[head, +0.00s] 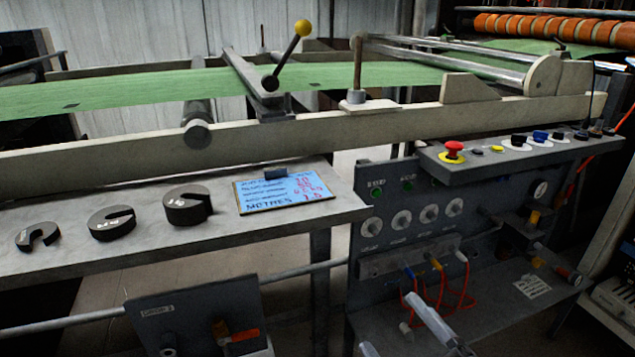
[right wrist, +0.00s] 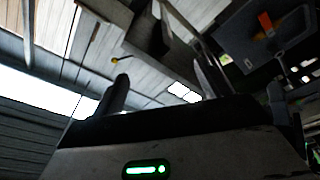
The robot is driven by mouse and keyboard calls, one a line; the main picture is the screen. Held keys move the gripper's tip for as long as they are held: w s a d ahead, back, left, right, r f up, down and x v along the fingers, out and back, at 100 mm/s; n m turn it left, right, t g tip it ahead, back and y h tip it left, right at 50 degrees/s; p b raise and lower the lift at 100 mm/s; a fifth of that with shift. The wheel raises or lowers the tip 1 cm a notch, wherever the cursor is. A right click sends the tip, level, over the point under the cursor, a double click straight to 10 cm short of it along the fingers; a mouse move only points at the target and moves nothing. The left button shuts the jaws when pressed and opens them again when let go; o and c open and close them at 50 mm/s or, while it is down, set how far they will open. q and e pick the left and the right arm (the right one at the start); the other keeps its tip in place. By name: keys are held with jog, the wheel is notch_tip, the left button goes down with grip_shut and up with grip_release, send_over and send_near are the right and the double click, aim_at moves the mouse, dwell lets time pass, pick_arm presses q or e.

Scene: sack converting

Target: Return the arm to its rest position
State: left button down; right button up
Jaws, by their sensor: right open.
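My right gripper (head: 392,325) shows only in part at the bottom edge of the head view, in front of the lower part of the control panel (head: 373,245). Its pale fingers are spread apart with nothing between them. In the right wrist view the gripper (right wrist: 195,92) is also open and empty, with its dark fingers wide apart. That view is tilted and shows the wall, beams and part of the machine beyond. My left gripper is not in either view.
A grey shelf (head: 90,262) at left carries several slotted dark weights (head: 112,223) and a blue card (head: 283,190). A red button (head: 453,152) stands on the console. Orange cables (head: 470,290) hang near my right gripper. Green web (head: 150,88) crosses behind the rail.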

jog(key=s+a+f+m+g+h+b, duration=0.15)
jog(key=s+f+m+g+b, duration=0.25)
jog(key=f+m, duration=0.75)
pick_arm(q)
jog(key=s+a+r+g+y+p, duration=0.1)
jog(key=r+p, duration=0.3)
jog(key=p, duration=0.9)
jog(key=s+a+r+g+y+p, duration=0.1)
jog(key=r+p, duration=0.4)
jog(key=p, duration=0.7)
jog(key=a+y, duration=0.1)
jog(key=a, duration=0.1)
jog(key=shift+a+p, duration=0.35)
jog(key=shift+p, duration=0.05)
pick_arm(e)
jog(key=s+d+r+m+g+h, duration=0.2)
jog(key=d+r, duration=0.3)
jog(key=r, duration=0.7)
jog(key=shift+s+r+g+h, duration=0.2)
jog(key=shift+s+g+h, duration=0.15)
jog(key=shift+h, duration=0.4)
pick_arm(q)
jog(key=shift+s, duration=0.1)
